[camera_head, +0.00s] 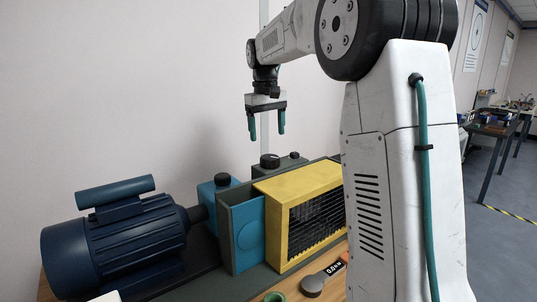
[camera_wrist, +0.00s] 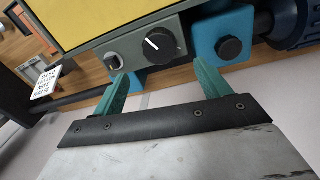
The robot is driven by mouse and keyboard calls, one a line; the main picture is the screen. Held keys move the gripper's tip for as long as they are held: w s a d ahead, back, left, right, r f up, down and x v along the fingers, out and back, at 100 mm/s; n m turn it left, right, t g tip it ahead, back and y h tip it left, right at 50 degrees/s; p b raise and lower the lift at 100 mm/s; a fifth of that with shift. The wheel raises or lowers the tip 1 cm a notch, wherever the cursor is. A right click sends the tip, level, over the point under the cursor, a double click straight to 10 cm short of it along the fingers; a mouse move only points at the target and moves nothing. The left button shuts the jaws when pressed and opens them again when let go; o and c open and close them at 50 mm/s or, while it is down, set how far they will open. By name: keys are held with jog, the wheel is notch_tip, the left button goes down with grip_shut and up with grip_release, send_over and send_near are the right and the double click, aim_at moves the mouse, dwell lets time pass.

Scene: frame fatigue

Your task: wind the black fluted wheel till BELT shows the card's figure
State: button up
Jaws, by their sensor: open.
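A black wheel with a white pointer line sits on a grey housing in the wrist view (camera_wrist: 165,45); it shows in the head view (camera_head: 270,160) too. Its fluting is too small to make out. My gripper (camera_head: 267,133) is open and empty, hanging above this wheel, apart from it. In the wrist view the fingers (camera_wrist: 163,70) are spread, with the wheel beyond the gap between them. A white card with dark text (camera_wrist: 45,82) lies at the left, its figure unreadable. No BELT label is legible.
A yellow guard (camera_head: 300,187) and a blue motor (camera_head: 120,235) flank the housing. Space above the wheel is free.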

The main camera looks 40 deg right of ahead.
aim_at(269, 157)
jog(key=f, duration=0.7)
jog(key=shift+s+d+f, duration=0.1)
jog(key=shift+d+f, duration=0.1)
jog(key=shift+f, duration=0.2)
jog(key=shift+c, duration=0.4)
jog(key=c, duration=0.9)
